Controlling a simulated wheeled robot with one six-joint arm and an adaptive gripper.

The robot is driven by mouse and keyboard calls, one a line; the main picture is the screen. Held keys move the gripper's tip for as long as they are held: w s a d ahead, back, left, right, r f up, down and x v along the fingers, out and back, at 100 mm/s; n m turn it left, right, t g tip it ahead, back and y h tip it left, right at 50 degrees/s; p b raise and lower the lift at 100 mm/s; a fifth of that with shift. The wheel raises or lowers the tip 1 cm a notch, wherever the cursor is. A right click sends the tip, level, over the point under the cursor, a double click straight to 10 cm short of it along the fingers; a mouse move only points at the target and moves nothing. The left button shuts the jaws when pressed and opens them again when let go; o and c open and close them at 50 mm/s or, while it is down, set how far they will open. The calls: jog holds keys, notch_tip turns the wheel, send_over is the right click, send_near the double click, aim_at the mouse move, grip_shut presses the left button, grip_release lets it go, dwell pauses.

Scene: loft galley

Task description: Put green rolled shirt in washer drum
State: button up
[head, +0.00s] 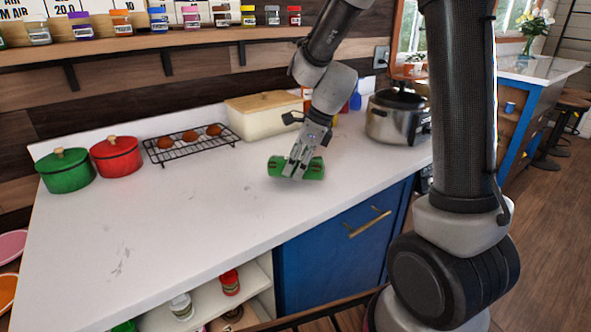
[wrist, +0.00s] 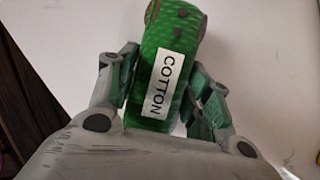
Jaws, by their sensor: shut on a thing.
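The green rolled shirt (head: 314,169) is at the white counter in the head view, toward its front edge. In the wrist view the green rolled shirt (wrist: 188,45) carries a white label reading COTTON. My gripper (head: 296,172) points down and is shut on the shirt across its middle. In the wrist view the two fingers of my gripper (wrist: 160,95) press on either side of the roll. I cannot tell whether the shirt touches the counter or is just above it. No washer drum is in view.
On the counter (head: 190,220) stand a green pot (head: 66,172), a red pot (head: 116,155), a wire rack (head: 190,146), a cream box (head: 262,116) and a steel cooker (head: 391,118). A blue cabinet (head: 335,250) is below. The counter's front left is clear.

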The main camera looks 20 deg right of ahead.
jog(key=shift+d+f, duration=0.1)
jog(key=shift+f, duration=0.7)
jog(key=shift+f, duration=0.1)
jog(key=o, duration=1.1)
